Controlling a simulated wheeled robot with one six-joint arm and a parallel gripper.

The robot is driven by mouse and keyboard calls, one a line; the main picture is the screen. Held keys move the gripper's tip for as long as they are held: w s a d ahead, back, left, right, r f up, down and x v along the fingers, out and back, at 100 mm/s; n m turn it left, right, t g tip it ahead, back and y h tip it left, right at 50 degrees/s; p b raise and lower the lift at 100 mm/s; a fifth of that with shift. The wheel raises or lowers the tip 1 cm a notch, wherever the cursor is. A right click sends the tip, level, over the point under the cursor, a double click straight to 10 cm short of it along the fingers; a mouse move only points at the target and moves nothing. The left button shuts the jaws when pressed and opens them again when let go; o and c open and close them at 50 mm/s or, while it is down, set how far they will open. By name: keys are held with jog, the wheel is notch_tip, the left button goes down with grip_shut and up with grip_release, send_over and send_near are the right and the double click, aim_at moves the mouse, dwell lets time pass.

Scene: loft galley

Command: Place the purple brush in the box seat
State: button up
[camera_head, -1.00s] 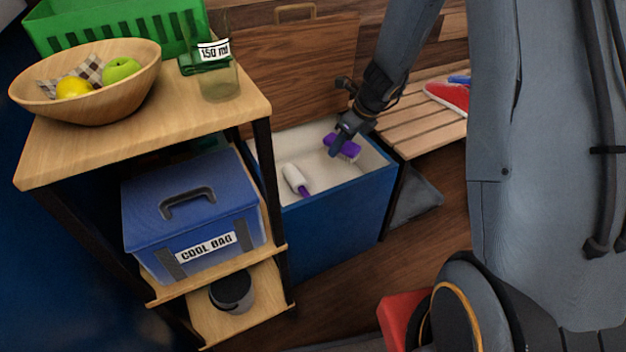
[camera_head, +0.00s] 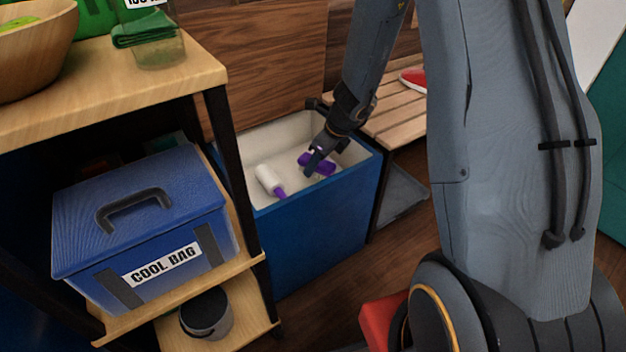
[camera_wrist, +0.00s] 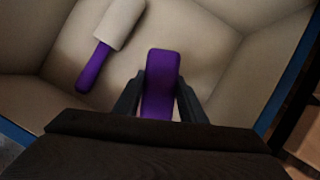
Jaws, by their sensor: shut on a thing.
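The purple brush (camera_head: 318,164) is in my gripper (camera_head: 311,168), inside the opening of the blue box seat (camera_head: 318,222). The seat's lid is up and its inside is cream. In the wrist view the brush (camera_wrist: 160,84) stands between the two fingers of my gripper (camera_wrist: 160,92), which are shut on it. I cannot tell whether the brush touches the box floor. A white roller with a purple handle (camera_head: 268,180) lies in the box to the left of the brush; it also shows in the wrist view (camera_wrist: 110,38).
A wooden shelf unit (camera_head: 178,318) stands left of the box, with a blue cool bag (camera_head: 140,222) and a dark pot (camera_head: 206,312) on it. A slatted bench (camera_head: 392,122) with a red shoe (camera_head: 414,79) is to the right.

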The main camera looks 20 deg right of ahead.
aim_at(316, 175)
jog(key=shift+f+b, duration=1.4)
jog(key=shift+f, duration=0.8)
jog(key=shift+f, duration=0.15)
jog(key=o, duration=1)
jog(key=shift+c, duration=0.2)
jog(key=p+v, duration=0.7)
jog(key=v, duration=0.5)
jog(key=shift+r, duration=0.25)
